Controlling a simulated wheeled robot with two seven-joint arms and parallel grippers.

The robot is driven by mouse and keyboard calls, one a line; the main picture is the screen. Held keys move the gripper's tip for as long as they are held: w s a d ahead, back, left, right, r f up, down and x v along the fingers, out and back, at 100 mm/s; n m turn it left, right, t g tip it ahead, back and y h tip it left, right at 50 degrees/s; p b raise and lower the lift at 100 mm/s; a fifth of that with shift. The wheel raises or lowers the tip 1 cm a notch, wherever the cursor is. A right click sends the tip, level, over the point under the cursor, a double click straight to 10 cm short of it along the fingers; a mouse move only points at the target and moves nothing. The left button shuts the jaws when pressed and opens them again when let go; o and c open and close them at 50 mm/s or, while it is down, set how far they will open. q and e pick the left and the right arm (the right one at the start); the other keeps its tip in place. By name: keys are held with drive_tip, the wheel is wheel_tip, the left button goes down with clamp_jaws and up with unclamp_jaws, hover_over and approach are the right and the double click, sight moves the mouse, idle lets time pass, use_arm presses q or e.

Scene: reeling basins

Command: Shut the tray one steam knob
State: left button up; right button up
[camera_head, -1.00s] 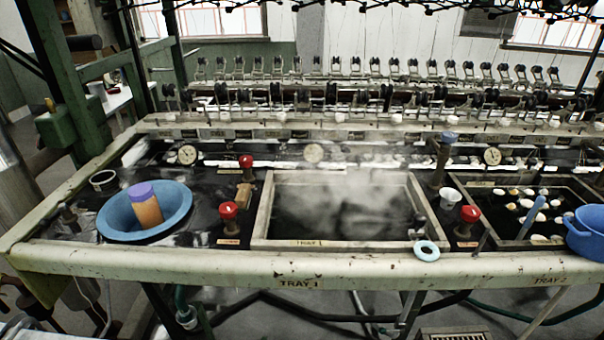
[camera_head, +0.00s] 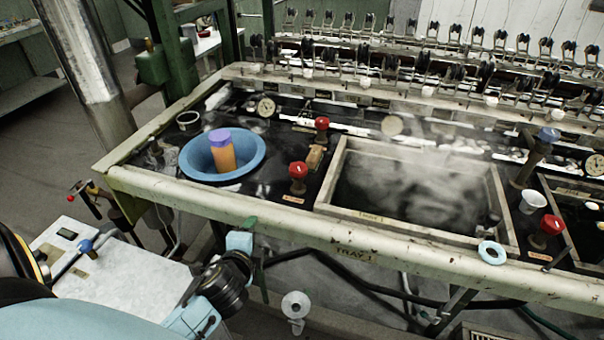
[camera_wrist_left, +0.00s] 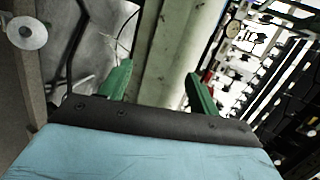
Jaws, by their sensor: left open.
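Tray 1 (camera_head: 328,208) is a framed dark basin with steam over it. A red round knob (camera_head: 298,171) on a short post stands left of the tray near the front rail. A second red knob (camera_head: 322,123) stands behind it, and a third (camera_head: 547,225) is right of the tray. Their small labels are unreadable, so I cannot tell which is the steam knob. My left gripper (camera_head: 248,228) is in front of the front rail, below and left of the knobs. In the left wrist view its green fingers (camera_wrist_left: 160,82) are apart and empty. My right gripper is not in view.
A blue bowl (camera_head: 254,170) with an orange, purple-capped container (camera_head: 222,152) sits left of the knobs. A white cart top (camera_head: 130,275) is at lower left. A white cup (camera_head: 532,201) stands right of tray 1.

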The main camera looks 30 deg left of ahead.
sight(302, 162)
use_arm(q)
drive_tip(key=w+r+m+t, duration=0.2)
drive_tip(key=r+m, duration=0.1)
drive_tip(key=m, duration=0.1)
drive_tip(key=w+r+m+t+h, duration=0.1)
drive_tip(key=w+r+m+t, duration=0.1)
drive_tip(key=m, duration=0.3)
drive_tip(key=w+a+r+m+t, duration=0.1)
drive_tip(key=r+m+t, duration=0.1)
drive_tip(key=r+m, duration=0.3)
drive_tip(key=shift+w+h, duration=0.4)
drive_tip(key=m+h, duration=0.1)
drive_tip(key=m, duration=0.1)
drive_tip(key=w+m+h, duration=0.1)
drive_tip(key=m, duration=0.1)
drive_tip(key=d+f+m+h, duration=0.1)
drive_tip(key=m, duration=0.1)
drive_tip(key=shift+w+m+t, duration=0.2)
drive_tip(key=shift+m+t, duration=0.1)
drive_tip(key=m, duration=0.1)
drive_tip(key=m+h, duration=0.1)
drive_tip(key=shift+w+d+f+m, duration=0.25)
drive_tip(key=shift+d+f+m, duration=0.05)
drive_tip(key=shift+f, duration=0.05)
drive_tip(key=w, duration=1.3)
drive_tip(key=shift+w+d+f, duration=0.1)
drive_tip(key=shift+d, duration=0.1)
drive_tip(key=c, duration=1)
